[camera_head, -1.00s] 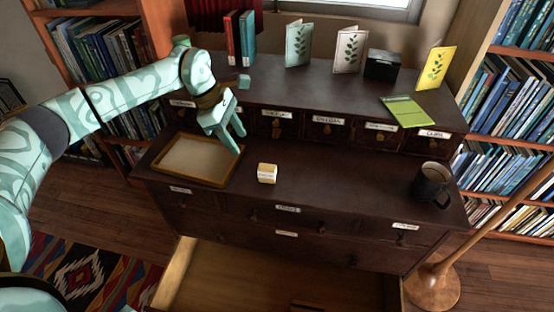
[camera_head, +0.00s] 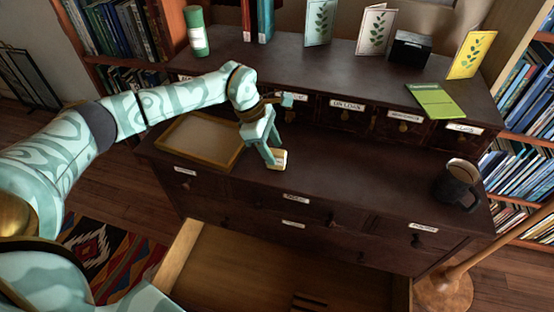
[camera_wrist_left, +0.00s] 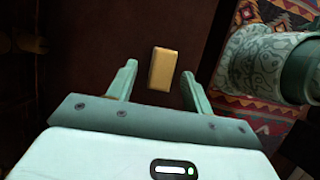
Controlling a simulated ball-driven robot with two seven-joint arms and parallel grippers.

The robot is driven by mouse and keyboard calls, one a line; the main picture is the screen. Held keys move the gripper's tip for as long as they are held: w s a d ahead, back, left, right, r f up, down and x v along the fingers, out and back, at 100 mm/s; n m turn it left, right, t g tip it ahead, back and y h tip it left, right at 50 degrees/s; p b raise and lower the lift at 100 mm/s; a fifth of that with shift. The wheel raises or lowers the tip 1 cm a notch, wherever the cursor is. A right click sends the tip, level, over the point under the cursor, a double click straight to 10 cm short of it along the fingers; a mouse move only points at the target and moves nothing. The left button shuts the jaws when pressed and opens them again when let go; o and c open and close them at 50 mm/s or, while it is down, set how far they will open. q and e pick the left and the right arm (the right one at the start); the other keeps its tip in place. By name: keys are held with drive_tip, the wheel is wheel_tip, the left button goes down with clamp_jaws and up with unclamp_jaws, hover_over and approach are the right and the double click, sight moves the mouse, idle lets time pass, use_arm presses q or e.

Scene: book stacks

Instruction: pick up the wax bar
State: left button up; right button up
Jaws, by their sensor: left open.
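In the left wrist view the wax bar (camera_wrist_left: 162,69) shows as a yellow block between and just beyond the fingertips. My left gripper (camera_head: 272,157) is open and comes down over the bar, hiding part of it in the head view. In the left wrist view the open left gripper (camera_wrist_left: 158,80) has a finger on each side of the bar, with gaps visible. My right gripper is not in view.
A wooden-rimmed tray (camera_head: 168,151) lies left of the bar. A dark mug (camera_head: 456,187) stands at the right. Small labelled drawers (camera_head: 345,114) rise behind. A lower drawer (camera_head: 225,270) is pulled open in front. The desk between bar and mug is clear.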

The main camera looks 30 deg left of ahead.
sight(276, 151)
use_arm(q)
drive_tip(key=b+x, duration=0.1)
drive_tip(key=x, duration=0.3)
drive_tip(key=shift+d, duration=0.25)
drive_tip(key=shift+r, duration=0.15)
drive_tip(key=c, duration=1.1)
drive_tip(key=shift+r, duration=0.1)
